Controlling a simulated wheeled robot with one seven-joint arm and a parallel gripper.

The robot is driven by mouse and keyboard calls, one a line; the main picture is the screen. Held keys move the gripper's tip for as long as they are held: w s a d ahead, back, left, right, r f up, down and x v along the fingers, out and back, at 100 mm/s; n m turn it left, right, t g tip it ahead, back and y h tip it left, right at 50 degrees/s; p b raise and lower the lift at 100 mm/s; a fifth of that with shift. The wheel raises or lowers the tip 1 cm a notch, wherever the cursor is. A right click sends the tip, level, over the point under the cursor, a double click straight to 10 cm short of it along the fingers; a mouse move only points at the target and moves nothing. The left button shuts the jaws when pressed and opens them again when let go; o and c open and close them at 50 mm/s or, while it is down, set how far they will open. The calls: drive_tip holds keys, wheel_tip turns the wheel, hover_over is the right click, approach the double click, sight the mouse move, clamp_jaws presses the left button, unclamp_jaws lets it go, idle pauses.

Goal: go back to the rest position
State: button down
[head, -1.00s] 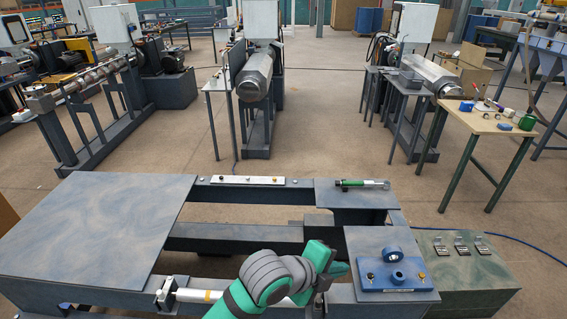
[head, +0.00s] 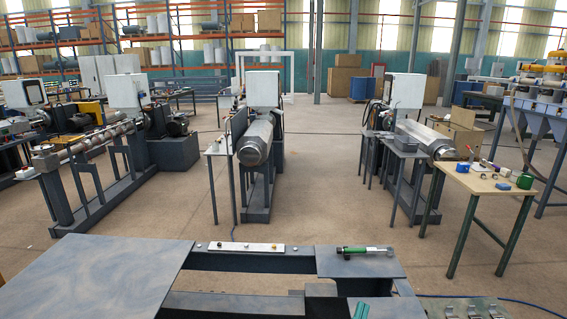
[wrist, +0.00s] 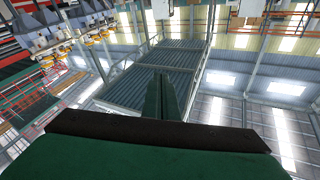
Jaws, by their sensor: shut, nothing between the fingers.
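My gripper (wrist: 164,97) shows in the wrist view as two dark green fingers lying together, with nothing between them. Past the fingers the wrist view shows the roof, beams and bright windows, so the gripper points upward. In the head view only a small green piece of my arm shows at the bottom edge, right of the middle. The fingers are out of sight there.
A grey frame bench (head: 110,265) stands in front, with an open gap in its middle. A green-handled tool (head: 363,250) lies on its right plate. A wooden table (head: 478,183) with small items stands at right. Extruder machines (head: 257,144) stand behind, with open floor between.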

drive_tip(key=s+a+f+n+y, duration=0.45)
drive_tip(key=s+f, duration=0.25)
drive_tip(key=f, duration=0.2)
drive_tip(key=s+a+f+n+y, duration=0.3)
drive_tip(key=s+f+n+y, duration=0.15)
drive_tip(key=s+f, duration=0.35)
drive_tip(key=s+a+f+g, duration=0.1)
drive_tip(key=s+a, duration=0.3)
drive_tip(key=s, duration=0.5)
drive_tip(key=s+a+f+g, duration=0.1)
drive_tip(key=s+a+f, duration=0.3)
drive_tip(key=s, duration=0.6)
drive_tip(key=shift+s+a+f+g, duration=0.2)
drive_tip(key=shift+a+f+g, duration=0.15)
drive_tip(key=shift+a+g, duration=0.1)
drive_tip(key=shift+d+m, duration=0.1)
drive_tip(key=shift+m, duration=0.2)
